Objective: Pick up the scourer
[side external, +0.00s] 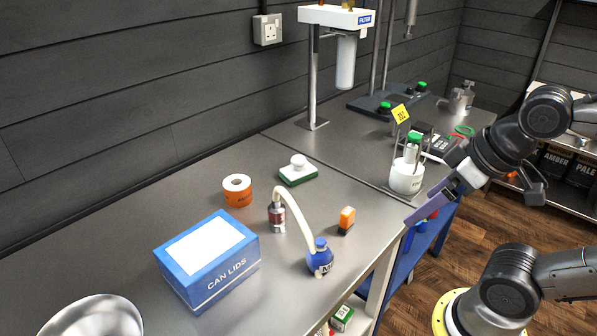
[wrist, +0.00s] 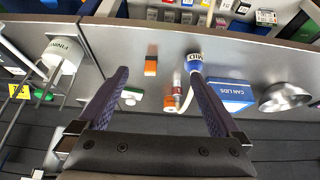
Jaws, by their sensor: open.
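The scourer (side external: 298,175) is a green pad with a white knob on top, lying on the steel worktop towards the wall. It also shows in the wrist view (wrist: 132,94), small, just right of the left finger and partly hidden. My gripper (side external: 422,212) is at the worktop's right front edge in the side view, well apart from the scourer. In the wrist view, its two purple fingers (wrist: 158,75) are spread wide with nothing held between them.
A blue can-lids box (side external: 208,262) is front left. A white pot (side external: 406,178) is right.

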